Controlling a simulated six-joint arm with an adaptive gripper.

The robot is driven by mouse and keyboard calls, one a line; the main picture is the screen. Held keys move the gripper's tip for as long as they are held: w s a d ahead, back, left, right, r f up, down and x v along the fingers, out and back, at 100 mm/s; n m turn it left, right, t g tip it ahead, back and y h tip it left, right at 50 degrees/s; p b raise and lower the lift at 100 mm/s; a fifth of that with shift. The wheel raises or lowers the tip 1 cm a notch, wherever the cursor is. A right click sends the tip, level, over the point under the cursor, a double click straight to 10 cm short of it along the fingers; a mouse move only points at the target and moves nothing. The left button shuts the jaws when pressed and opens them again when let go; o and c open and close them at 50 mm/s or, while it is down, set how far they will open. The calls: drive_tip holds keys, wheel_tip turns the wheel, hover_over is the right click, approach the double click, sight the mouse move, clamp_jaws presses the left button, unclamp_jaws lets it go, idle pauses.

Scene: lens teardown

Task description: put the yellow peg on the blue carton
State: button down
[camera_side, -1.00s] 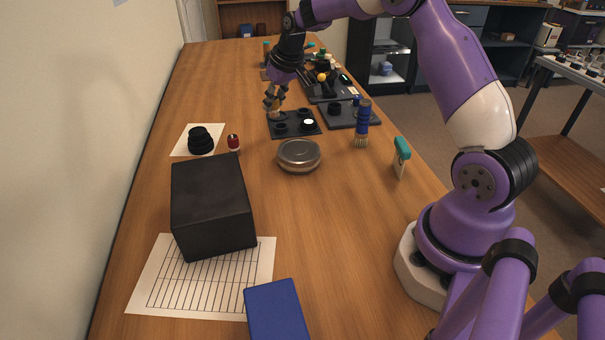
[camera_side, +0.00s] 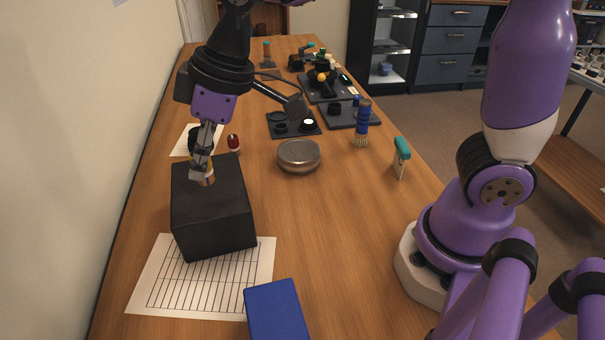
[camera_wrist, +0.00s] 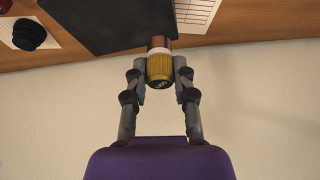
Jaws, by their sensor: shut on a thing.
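My gripper (camera_side: 203,174) is shut on the yellow peg (camera_side: 206,180), a short cylinder with a ribbed yellow band and a brown end. The wrist view shows the peg (camera_wrist: 159,68) between both fingertips (camera_wrist: 160,70). In the side view the peg overlaps the top of the black box; I cannot tell how high above it the peg is. The blue carton (camera_side: 275,310) stands at the bottom edge of the side view, nearer the camera and right of the gripper. Its top is bare and its lower part is cut off. It does not show in the wrist view.

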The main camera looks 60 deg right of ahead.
drive_tip(key=s+a+n+g+y, duration=0.1)
drive_tip(key=s+a+n, duration=0.4)
drive_tip(key=s, duration=0.4)
drive_tip(key=n+g, duration=0.2)
drive_tip(key=n, duration=0.1)
hover_over(267, 338)
drive_tip(key=d, duration=0.2)
drive_tip(key=shift+y, duration=0.4)
drive_tip(key=f, duration=0.7)
drive_tip(key=shift+s+f, duration=0.2)
drive_tip(key=shift+f, duration=0.05)
drive_tip(key=shift+f, duration=0.1)
drive_tip(key=c, duration=0.7)
unclamp_jaws()
drive_tip(key=shift+f, duration=0.1)
